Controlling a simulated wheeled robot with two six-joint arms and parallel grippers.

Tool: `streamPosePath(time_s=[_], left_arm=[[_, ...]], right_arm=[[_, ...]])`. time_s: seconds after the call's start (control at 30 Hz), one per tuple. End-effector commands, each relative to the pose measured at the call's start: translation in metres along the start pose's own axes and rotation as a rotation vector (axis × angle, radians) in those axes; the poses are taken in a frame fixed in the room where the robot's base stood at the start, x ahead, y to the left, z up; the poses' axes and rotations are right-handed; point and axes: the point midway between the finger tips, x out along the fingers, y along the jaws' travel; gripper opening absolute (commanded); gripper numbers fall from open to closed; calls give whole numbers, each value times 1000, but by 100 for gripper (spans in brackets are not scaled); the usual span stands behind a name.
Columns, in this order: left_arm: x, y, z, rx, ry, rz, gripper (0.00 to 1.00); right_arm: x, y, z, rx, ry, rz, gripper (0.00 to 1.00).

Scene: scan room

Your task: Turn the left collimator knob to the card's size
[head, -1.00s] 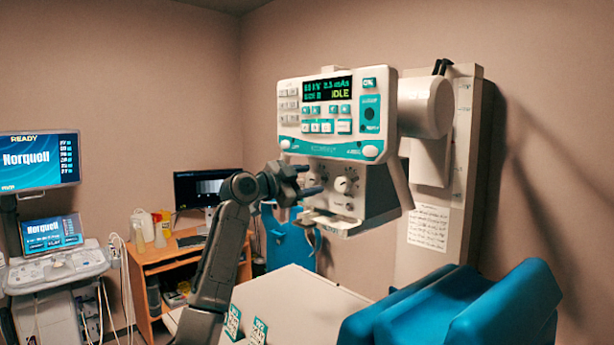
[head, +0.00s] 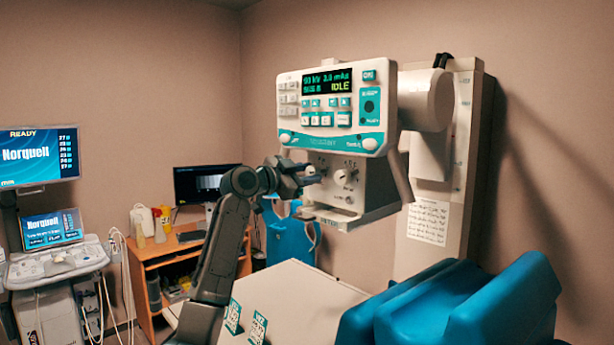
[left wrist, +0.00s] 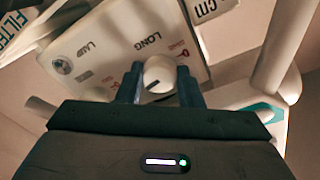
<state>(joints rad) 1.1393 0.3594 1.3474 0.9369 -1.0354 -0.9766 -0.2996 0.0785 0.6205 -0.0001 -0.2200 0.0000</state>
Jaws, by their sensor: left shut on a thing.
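The left collimator knob, a round white knob (left wrist: 159,74) with a dark mark on its lower left face, sits between the two dark fingers of my left gripper (left wrist: 159,80). My left gripper is shut on it. In the head view my left gripper (head: 313,172) reaches the left side of the collimator front (head: 352,200) and hides the left knob there. The other knob (head: 341,176) shows just right of it. Two small cards, a left one (head: 233,315) and a right one (head: 258,327), stand on the pale table; their print is too small to read. My right gripper is out of view.
The control panel (head: 330,110) overhangs the collimator and reads IDLE. A ledge (head: 335,215) juts out below the knobs. A blue padded support (head: 470,305) fills the lower right. The pale tabletop (head: 300,305) is mostly clear.

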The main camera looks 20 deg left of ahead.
Motion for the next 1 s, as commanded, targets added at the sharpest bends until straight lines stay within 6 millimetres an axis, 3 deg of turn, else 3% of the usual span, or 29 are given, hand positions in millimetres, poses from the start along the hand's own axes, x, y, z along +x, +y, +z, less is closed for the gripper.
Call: streamPosePath(time_s=[0.6,1.0], left_arm=[[0,2,2,-554,22,-20,10],[0,2,2,-788,32,-30,10]], right_arm=[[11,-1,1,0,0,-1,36],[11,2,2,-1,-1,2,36]])
